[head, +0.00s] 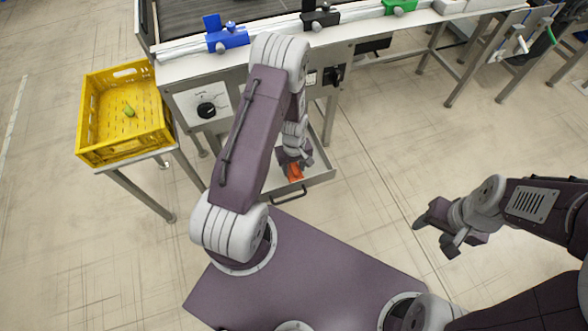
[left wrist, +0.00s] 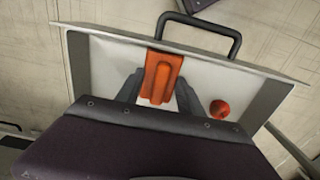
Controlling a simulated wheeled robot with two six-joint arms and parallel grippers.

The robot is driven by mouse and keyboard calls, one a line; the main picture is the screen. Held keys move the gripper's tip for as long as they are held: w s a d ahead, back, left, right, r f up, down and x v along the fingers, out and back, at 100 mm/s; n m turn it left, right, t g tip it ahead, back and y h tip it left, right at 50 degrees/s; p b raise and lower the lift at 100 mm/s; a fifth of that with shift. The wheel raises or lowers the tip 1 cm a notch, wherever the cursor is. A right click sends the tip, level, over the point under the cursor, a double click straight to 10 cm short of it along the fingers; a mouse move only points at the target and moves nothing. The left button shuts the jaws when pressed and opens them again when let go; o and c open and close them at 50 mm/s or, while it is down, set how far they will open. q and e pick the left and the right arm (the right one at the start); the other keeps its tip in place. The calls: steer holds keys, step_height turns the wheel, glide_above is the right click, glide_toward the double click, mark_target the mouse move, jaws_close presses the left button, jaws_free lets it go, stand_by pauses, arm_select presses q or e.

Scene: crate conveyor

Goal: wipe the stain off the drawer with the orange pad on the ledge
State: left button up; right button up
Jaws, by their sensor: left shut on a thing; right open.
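The orange pad (left wrist: 161,78) is between the two fingers of my left gripper (left wrist: 158,92), which is shut on it. In the head view the pad (head: 295,173) shows below my left gripper (head: 294,164), over the open drawer (head: 321,179). In the left wrist view the pad is over the pale floor of the drawer (left wrist: 225,61), near its handle side. A round red spot (left wrist: 219,109) shows on the drawer floor, right of the pad and apart from it. I cannot make the spot out in the head view. My right gripper (head: 434,236) is open and empty over bare floor.
The drawer has a dark handle (head: 288,195) and raised walls. A yellow crate (head: 90,128) with a small green thing (head: 129,110) stands at left. Blue (head: 227,37), black (head: 320,17) and green (head: 400,7) devices sit along the conveyor edge.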

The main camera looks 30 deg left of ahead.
arm_select(q)
step_height(320, 180, up, 3)
steer(key=shift+f+p, duration=0.1)
steer(key=shift+p, duration=0.9)
steer(key=shift+r+p, duration=0.8)
steer(key=shift+r, duration=0.2)
steer(key=shift+f, duration=0.1)
